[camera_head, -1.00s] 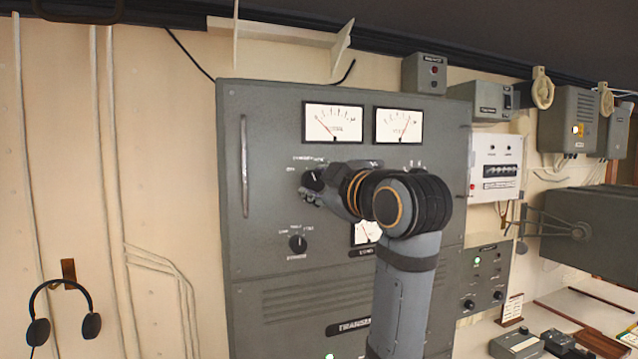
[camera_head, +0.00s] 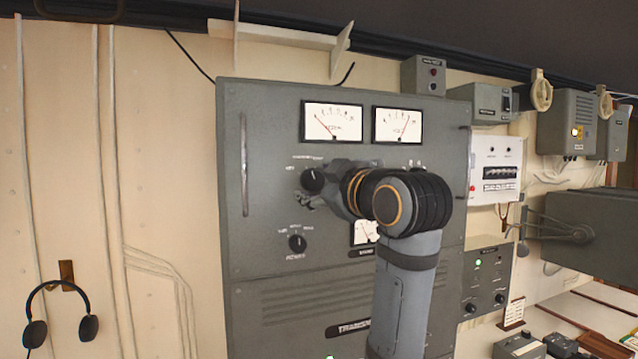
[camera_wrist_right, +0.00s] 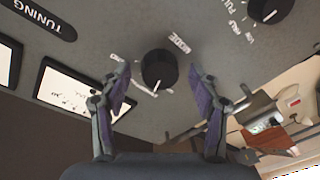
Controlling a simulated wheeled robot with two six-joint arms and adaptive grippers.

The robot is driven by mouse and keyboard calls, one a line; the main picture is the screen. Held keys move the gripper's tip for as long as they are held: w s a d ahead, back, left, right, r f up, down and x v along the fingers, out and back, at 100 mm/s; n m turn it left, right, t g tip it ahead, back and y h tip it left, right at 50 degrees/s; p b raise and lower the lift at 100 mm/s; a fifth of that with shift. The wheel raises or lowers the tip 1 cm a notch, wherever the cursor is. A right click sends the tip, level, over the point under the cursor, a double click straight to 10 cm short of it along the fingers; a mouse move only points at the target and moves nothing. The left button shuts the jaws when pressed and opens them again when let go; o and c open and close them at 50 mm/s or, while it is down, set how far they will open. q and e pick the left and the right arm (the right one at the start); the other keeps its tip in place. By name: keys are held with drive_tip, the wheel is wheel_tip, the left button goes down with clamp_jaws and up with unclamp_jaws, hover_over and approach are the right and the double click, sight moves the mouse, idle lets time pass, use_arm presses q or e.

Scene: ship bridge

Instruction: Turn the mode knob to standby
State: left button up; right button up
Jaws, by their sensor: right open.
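The mode knob (camera_head: 313,179) is a round black knob on the upper left of the grey cabinet front. In the right wrist view it (camera_wrist_right: 159,69) sits between my open fingers, with the MODE label beside it. A white mark shows near its lower edge; I cannot tell which position it marks. My right gripper (camera_head: 306,200) is just below and in front of the knob in the head view. In the wrist view the right gripper (camera_wrist_right: 160,72) is open, with a gap on each side of the knob. My left gripper is not in view.
A second black knob (camera_head: 297,243) sits below the mode knob. Two meters (camera_head: 333,122) (camera_head: 403,125) are above, and a third meter (camera_head: 364,232) is partly behind my arm. A vertical handle (camera_head: 244,165) is at the left. Headphones (camera_head: 62,315) hang on the wall.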

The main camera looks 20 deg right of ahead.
drive_tip(key=s+d, duration=0.2)
drive_tip(key=s, duration=1)
drive_tip(key=shift+f, duration=0.15)
drive_tip(key=shift+w+a, duration=0.1)
